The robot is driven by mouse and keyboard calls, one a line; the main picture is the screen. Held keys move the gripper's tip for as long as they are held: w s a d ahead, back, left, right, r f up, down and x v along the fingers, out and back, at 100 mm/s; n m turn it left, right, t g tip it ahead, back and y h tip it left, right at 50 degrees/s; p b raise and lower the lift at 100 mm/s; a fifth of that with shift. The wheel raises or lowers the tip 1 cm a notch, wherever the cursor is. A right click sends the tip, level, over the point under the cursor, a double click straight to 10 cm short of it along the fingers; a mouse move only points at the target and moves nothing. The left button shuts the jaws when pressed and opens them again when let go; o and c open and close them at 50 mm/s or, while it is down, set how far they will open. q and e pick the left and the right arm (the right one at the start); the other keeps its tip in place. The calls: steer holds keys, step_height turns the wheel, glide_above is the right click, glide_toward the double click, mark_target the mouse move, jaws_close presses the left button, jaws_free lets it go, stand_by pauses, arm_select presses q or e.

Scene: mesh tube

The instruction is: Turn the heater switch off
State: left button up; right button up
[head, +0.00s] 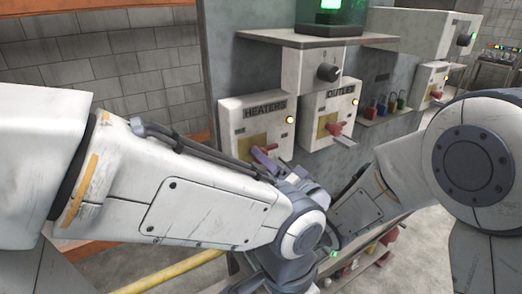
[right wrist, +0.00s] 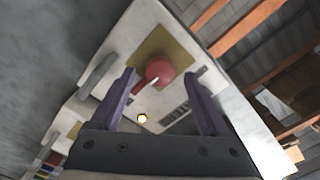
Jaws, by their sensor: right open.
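The heater switch box (head: 240,113), labelled HEATERS, is on the grey panel in the middle of the head view. Its red switch (right wrist: 160,72) sits on a yellow plate (right wrist: 148,50) in the right wrist view, its lever toward the lower left. A small light (right wrist: 142,119) on the box glows; it also shows in the head view (head: 289,120). My right gripper (right wrist: 161,80) is open, its purple fingers in front of the box on either side of the switch; I cannot tell if they touch it. In the head view the gripper (head: 267,157) partly hides the switch. My left gripper is hidden.
The OUTLET box (head: 332,100), with its own red switch (head: 335,128) and lit lamp, stands close to the right. A black knob (head: 327,72) and green lamp (head: 331,5) are above. Colored padlocks (head: 385,105) hang further right. My arms crowd the lower view.

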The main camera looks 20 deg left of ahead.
steer(key=shift+p+x, duration=0.5)
steer(key=shift+x, duration=1.3)
jaws_close()
steer(key=shift+f+n+b, duration=0.15)
steer(key=shift+n+b, duration=0.15)
steer(key=shift+b, duration=0.25)
steer(key=n+b, duration=1.3)
steer(key=b, duration=0.3)
steer(key=shift+f+n+b, duration=0.15)
steer(key=shift+n+b, duration=0.15)
steer(key=shift+r+n+b, duration=0.2)
steer(key=shift+n+b, duration=1.4)
steer(key=shift+n, duration=0.4)
